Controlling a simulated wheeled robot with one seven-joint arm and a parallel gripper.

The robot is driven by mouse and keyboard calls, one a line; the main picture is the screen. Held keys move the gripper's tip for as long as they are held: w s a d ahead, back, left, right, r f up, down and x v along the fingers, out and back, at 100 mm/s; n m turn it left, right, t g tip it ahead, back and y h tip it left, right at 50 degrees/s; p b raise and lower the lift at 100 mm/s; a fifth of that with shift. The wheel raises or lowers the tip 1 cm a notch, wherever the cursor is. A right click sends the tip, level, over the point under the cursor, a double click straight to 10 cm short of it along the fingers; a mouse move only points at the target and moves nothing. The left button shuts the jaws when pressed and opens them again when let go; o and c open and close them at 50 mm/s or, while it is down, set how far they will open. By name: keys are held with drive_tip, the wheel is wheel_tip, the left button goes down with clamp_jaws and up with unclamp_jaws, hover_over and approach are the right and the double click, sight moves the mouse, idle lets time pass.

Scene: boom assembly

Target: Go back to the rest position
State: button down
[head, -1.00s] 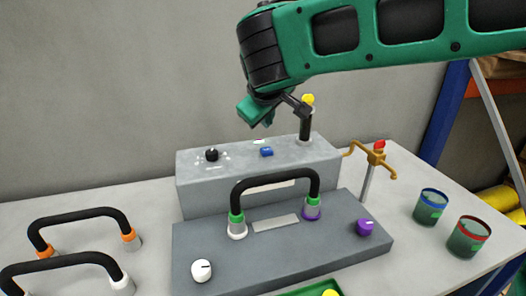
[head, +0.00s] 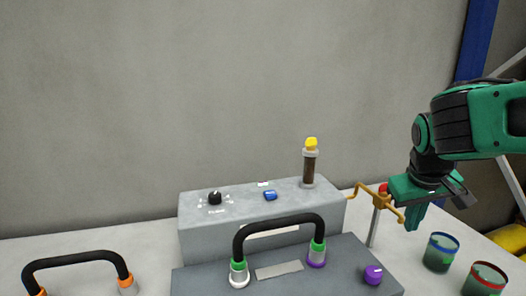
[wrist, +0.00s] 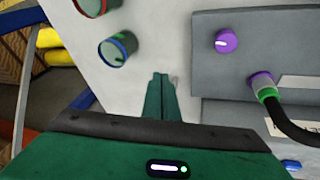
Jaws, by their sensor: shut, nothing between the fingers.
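My gripper (head: 413,222) is at the right in the head view, green and pointing down, beside the brass crank with a red knob (head: 381,201). In the wrist view its fingers (wrist: 160,80) are together with nothing between them, above the bare white table. The grey console (head: 255,221) stands to its left. On its back box are a black dial (head: 215,198), a blue switch (head: 270,195) and an upright post with a yellow top (head: 310,165). A black handle (head: 280,226) spans the green and purple collars.
A blue-rimmed cup (head: 441,252) and a red-rimmed cup (head: 485,280) stand at the right, below my gripper. A purple knob (head: 373,274) is on the console's front plate. Another black handle with orange collars (head: 78,259) is at the left. The wall behind is bare.

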drive_tip(key=s+d+f+m+g+y, duration=0.1)
drive_tip(key=s+d+f+m, duration=0.2)
drive_tip(key=s, duration=0.8)
drive_tip(key=s+d+f+m+g+y, duration=0.1)
drive_tip(key=s+d+f+m+g, duration=0.1)
drive_tip(key=s, duration=0.8)
wheel_tip(320, 180, down, 2)
drive_tip(key=shift+s+d+f+m+g+y, duration=0.1)
drive_tip(key=shift+s+d+m+g+y, duration=0.25)
drive_tip(key=shift+d+m, duration=0.4)
drive_tip(key=shift+w+f, duration=0.25)
drive_tip(key=shift+w, duration=0.4)
